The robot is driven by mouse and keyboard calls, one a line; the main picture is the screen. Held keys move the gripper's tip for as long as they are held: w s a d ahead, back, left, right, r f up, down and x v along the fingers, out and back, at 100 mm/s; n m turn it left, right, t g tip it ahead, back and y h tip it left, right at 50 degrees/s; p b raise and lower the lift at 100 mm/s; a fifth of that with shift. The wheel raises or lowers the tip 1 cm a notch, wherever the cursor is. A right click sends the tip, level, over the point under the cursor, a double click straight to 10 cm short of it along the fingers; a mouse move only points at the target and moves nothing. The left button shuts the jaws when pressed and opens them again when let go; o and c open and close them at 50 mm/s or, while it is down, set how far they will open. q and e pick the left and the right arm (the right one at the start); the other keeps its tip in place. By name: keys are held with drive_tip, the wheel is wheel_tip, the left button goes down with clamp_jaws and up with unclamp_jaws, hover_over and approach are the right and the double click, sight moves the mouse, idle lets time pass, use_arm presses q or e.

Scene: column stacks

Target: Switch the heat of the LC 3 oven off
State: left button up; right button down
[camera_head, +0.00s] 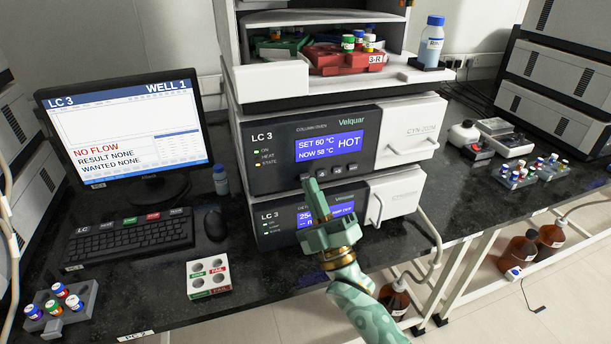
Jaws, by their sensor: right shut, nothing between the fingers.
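The LC 3 column oven (270,146) is the middle-height module of the stack in the head view. Its blue display (330,146) reads SET 60 °C, NOW 58 °C, HOT. Status lights marked ON, HEAT and STATE are left of the display. A row of small buttons (338,169) runs below it. My right gripper (312,188) is shut and empty, its tips just below the left end of this button row. I cannot tell whether the tips touch the panel. The gripper hides part of the detector (275,232) below. My left gripper is not in view.
A monitor (125,135) at left shows LC 3, WELL 1, NO FLOW. A keyboard (130,238), a mouse (215,224) and a white vial rack (208,277) are on the dark bench. A tray with red rack (345,60) is above the oven.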

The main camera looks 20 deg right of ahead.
drive_tip(key=shift+s, duration=0.35)
drive_tip(key=s+p, duration=0.2)
drive_tip(key=s, duration=0.3)
drive_tip(key=shift+d, duration=0.1)
idle(0.8)
